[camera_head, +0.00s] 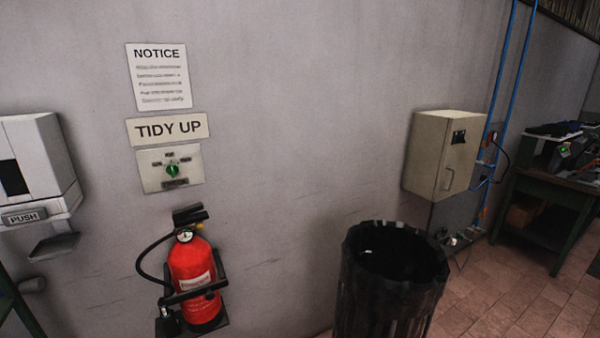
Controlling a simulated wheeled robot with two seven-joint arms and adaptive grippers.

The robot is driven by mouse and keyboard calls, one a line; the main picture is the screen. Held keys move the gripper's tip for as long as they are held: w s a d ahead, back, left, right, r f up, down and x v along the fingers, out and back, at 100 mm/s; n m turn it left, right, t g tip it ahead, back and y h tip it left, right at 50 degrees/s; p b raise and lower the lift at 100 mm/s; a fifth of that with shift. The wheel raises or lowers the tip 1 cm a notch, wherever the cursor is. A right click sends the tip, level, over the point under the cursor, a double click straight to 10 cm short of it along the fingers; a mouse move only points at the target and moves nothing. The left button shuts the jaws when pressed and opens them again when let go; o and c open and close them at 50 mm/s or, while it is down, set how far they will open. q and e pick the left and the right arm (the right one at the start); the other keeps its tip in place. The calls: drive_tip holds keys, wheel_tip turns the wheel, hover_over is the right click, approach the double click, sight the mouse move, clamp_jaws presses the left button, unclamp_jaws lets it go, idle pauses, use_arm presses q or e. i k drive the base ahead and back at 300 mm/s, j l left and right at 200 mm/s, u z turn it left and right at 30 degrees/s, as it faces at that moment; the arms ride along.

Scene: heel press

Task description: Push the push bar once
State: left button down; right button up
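The push bar (24,217) is a grey bar marked "PUSH" on the lower front of a white wall dispenser (38,160) at the left edge of the head view. The left end of the dispenser is cut off by the frame. A small grey tray (54,246) sticks out below the bar. Nothing touches the bar in the visible part. Neither of my grippers is in view.
A red fire extinguisher (193,275) hangs on the wall right of the dispenser, below a green-knobbed switch plate (170,169). A black bin (390,285) stands at lower middle. A beige cabinet (440,155) and a green workbench (545,200) are at right.

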sight(10, 219)
drive_tip(key=u, duration=1.65)
